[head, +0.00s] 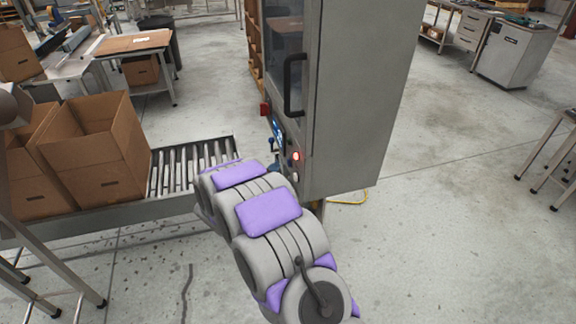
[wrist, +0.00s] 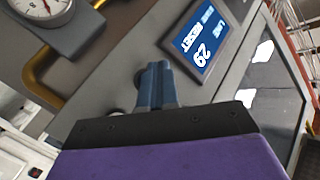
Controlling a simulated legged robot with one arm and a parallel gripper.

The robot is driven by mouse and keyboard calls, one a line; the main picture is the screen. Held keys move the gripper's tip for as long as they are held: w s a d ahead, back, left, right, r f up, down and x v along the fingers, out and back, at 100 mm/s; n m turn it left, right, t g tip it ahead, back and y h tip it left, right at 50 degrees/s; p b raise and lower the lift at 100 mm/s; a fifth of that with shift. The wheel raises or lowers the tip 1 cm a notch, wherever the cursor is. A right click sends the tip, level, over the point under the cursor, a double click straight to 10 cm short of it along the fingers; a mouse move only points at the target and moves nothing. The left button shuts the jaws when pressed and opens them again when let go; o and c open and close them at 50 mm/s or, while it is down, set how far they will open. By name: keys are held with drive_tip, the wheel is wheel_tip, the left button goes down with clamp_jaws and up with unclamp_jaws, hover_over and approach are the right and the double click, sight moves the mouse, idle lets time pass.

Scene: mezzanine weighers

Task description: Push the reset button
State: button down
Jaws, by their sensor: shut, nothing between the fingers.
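A tall grey cabinet (head: 360,100) stands in the middle of the head view. Its narrow control face has a red lit button (head: 296,156), a pale round knob below it and a small blue screen (head: 278,132). In the wrist view the screen (wrist: 202,36) reads "RESET" and "29", tilted. My gripper (wrist: 155,72) has its blue fingers together and empty, pointing at the grey panel (wrist: 125,50) beside the screen. A round grey part shows partly behind the fingers; I cannot tell if it is the reset button or if they touch it. In the head view my arm mostly hides the gripper.
A round dial gauge (wrist: 42,8) and a yellow pipe (wrist: 38,75) are left of the fingers in the wrist view. A roller conveyor (head: 190,165) with open cardboard boxes (head: 100,150) stands left of the cabinet.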

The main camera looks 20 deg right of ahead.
drive_tip(key=shift+d, duration=0.5)
idle(0.9)
drive_tip(key=shift+a, duration=0.4)
drive_tip(key=shift+d+r, duration=0.1)
drive_tip(key=shift+d, duration=1)
idle(0.9)
drive_tip(key=shift+a, duration=0.1)
drive_tip(key=shift+a+p, duration=0.3)
drive_tip(key=shift+a, duration=0.45)
drive_tip(key=shift+a+p, duration=1)
drive_tip(key=shift+a, duration=1.55)
